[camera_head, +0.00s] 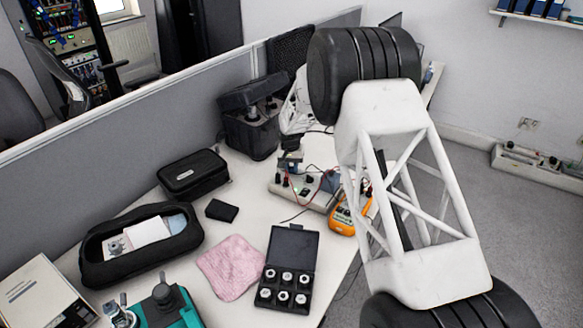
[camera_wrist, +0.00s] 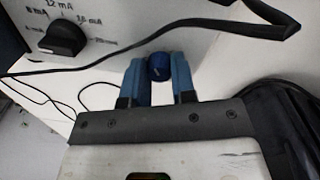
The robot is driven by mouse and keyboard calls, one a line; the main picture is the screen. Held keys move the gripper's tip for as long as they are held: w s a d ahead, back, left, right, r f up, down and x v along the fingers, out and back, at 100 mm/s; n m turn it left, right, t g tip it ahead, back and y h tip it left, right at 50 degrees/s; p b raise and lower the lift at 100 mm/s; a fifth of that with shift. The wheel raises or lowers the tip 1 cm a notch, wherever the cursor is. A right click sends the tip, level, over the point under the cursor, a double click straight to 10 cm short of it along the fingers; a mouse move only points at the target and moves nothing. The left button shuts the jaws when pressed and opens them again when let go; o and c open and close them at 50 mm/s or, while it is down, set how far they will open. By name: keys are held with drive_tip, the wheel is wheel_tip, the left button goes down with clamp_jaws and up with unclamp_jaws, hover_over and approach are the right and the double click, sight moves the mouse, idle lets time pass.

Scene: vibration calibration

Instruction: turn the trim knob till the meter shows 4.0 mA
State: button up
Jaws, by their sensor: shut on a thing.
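In the wrist view, my gripper (camera_wrist: 158,88) has its blue fingers on both sides of a small dark blue knob (camera_wrist: 159,66), apparently the trim knob, on the front of a pale box. The fingers are shut on it. A black pointer knob (camera_wrist: 63,38) with mA markings around it is on the same panel, to the left. In the head view, an orange meter (camera_head: 343,218) lies beside the pale instrument box (camera_head: 318,201), partly hidden by my arm. Its reading cannot be made out. My gripper is hidden behind my arm there.
A black cable (camera_wrist: 200,24) crosses in front of the panel above the gripper. Red and black leads run near the box. A black case of round fittings (camera_head: 291,247), a pink cloth (camera_head: 231,266) and a black pouch (camera_head: 140,248) lie on the table. A grey partition (camera_head: 190,105) stands behind.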

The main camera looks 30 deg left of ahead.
sight(291, 167)
drive_tip(key=o, duration=0.9)
drive_tip(key=shift+r, duration=0.15)
drive_tip(key=shift+s+a+r, duration=0.1)
drive_tip(key=shift+a+r, duration=0.05)
drive_tip(key=shift+r, duration=3.65)
